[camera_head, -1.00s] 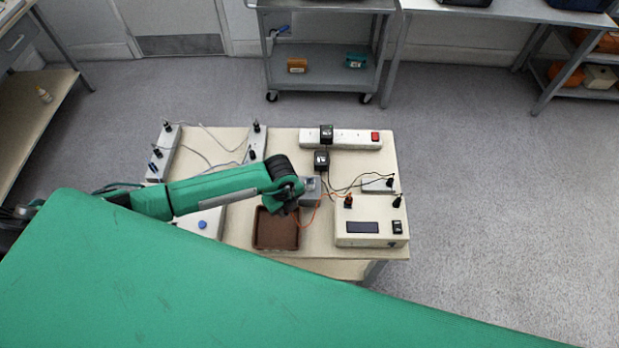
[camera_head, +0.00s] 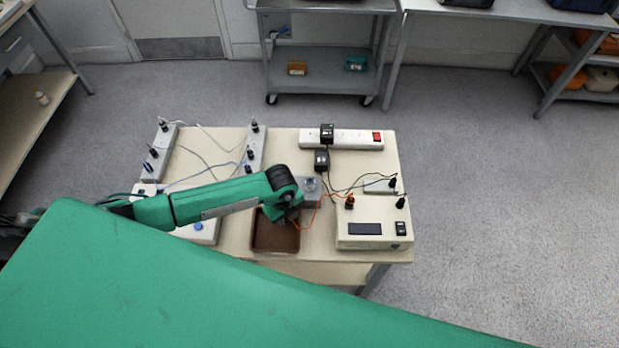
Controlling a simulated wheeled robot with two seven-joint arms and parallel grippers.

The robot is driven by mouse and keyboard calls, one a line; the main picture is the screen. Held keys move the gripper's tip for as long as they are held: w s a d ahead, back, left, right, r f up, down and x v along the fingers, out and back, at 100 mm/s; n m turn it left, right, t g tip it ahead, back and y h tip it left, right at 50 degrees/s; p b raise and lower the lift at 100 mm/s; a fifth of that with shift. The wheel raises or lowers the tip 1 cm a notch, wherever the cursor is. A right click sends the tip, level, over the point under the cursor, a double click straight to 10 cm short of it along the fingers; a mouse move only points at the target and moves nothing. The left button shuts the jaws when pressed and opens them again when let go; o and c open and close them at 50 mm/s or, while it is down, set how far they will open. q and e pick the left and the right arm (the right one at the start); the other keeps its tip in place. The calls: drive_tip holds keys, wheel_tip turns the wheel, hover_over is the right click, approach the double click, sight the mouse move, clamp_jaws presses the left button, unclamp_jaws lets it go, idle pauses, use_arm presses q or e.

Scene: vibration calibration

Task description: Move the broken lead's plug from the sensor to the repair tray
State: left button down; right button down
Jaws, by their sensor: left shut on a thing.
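My left gripper (camera_head: 291,216) is over the back right part of the brown repair tray (camera_head: 275,240), pointing down. It is shut on the plug of the orange lead; the plug itself is mostly hidden by the gripper. The orange lead (camera_head: 318,208) runs from the gripper to a plug (camera_head: 349,202) on the cream meter box (camera_head: 373,236). The grey sensor block (camera_head: 311,190) stands just behind and right of the gripper, partly covered by the wrist. The visible part of the tray looks empty. My right gripper is out of view.
A white power strip (camera_head: 350,141) with black adapters lies at the back of the cream table. Dark leads run to the meter box and a small grey block (camera_head: 378,187). Two grey strips with plugs (camera_head: 165,148) stand at the left. My green body covers the foreground.

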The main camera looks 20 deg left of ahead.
use_arm(q)
drive_tip(key=shift+f+b, duration=0.3)
drive_tip(key=shift+f, duration=0.15)
drive_tip(key=c, duration=1.2)
unclamp_jaws()
drive_tip(key=shift+r, duration=0.15)
drive_tip(key=shift+r+p, duration=2.15)
drive_tip(key=shift+r, duration=0.3)
drive_tip(key=shift+r, duration=0.1)
drive_tip(key=shift+r, duration=0.3)
wheel_tip(320, 180, up, 13)
drive_tip(key=b, duration=0.4)
